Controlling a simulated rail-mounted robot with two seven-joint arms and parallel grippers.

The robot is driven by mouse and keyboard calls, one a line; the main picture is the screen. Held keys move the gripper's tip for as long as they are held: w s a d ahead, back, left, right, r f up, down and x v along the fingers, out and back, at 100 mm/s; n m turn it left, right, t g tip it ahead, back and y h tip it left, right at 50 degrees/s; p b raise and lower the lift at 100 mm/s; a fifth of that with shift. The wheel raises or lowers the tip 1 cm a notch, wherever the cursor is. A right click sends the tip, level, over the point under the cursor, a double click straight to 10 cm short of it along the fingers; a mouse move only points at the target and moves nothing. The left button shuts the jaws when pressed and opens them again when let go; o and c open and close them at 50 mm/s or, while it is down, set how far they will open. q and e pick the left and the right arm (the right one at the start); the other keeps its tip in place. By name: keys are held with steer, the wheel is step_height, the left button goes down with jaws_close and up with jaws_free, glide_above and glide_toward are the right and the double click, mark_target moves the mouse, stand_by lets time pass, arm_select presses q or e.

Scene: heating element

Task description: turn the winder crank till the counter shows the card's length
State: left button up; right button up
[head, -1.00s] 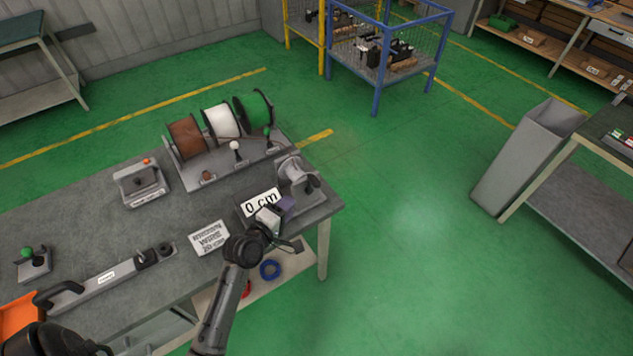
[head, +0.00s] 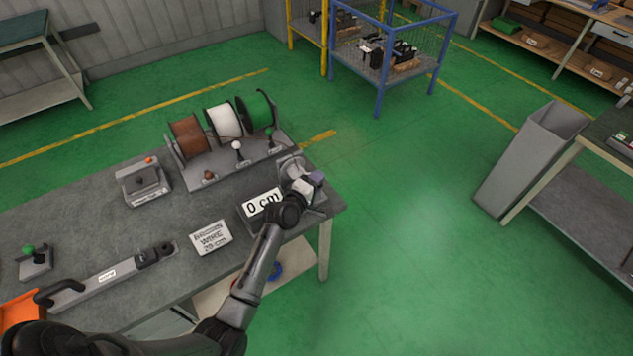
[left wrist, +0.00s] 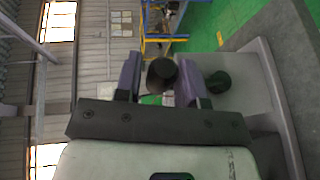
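The winder (head: 291,166) stands at the right end of the grey workbench, mostly hidden behind my left arm and gripper. Its counter (head: 262,203) shows 0 cm. The card (head: 211,238) lies on the bench to the left of the counter; it reads brown wire, with a length in cm too blurred to read surely. My left gripper (head: 313,182) is at the winder. In the left wrist view its purple fingers (left wrist: 160,78) are apart, with a dark round knob (left wrist: 162,72), apparently the crank's, between them. Contact is not clear. My right gripper is not in view.
A rack with brown (head: 187,138), white (head: 225,122) and green (head: 257,111) wire spools stands behind the winder. A grey box device (head: 144,182) and a long grey tool with a black handle (head: 105,277) are on the bench.

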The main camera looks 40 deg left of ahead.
arm_select(q)
steer(key=shift+w, duration=0.15)
steer(key=shift+c, duration=0.5)
jaws_close()
